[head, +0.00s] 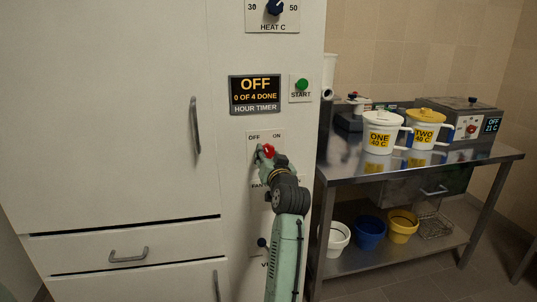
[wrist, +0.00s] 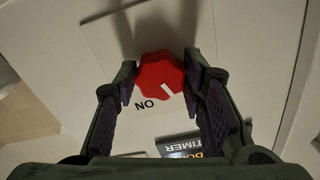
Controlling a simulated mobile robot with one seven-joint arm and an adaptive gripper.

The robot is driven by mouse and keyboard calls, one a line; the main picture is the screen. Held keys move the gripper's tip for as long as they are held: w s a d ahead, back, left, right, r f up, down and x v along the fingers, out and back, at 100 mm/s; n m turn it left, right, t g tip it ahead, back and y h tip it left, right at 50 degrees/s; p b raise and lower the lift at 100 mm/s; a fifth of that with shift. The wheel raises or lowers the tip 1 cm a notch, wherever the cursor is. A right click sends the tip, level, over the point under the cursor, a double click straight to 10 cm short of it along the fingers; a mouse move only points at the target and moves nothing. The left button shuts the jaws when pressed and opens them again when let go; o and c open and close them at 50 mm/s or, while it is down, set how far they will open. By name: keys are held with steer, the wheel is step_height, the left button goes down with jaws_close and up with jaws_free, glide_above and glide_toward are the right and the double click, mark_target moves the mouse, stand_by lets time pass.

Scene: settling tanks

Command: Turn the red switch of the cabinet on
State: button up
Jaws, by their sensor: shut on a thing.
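The red switch (head: 269,150) is a lobed knob on a plate (head: 278,136) of the pale cabinet (head: 110,120), with OFF at upper left and ON at upper right. In the wrist view the knob (wrist: 160,75) sits between the two fingers, and the ON label is upside down below it. Its white mark points down and slightly right there, away from ON. My gripper (wrist: 162,82) is shut on the knob; it also shows in the head view (head: 266,155). The OFF label is hidden by a finger in the wrist view.
The display (head: 255,94) above reads OFF and 0 OF 4 DONE, beside a green START button (head: 302,84). A HEAT C dial (head: 274,7) is higher up. A dark knob (head: 262,242) is below. A steel table (head: 345,173) with labelled jugs stands right.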

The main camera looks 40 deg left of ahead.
steer(key=m+p, duration=0.2)
steer(key=m, duration=0.3)
steer(key=shift+r+m, duration=0.15)
steer(key=shift+m, duration=0.15)
steer(key=m+p, duration=0.3)
steer(key=m, duration=0.2)
steer(key=shift+s+m, duration=0.1)
steer(key=shift+m, duration=0.2)
steer(key=o, duration=1.1)
steer(key=shift+o, duration=0.2)
steer(key=v, duration=1.2)
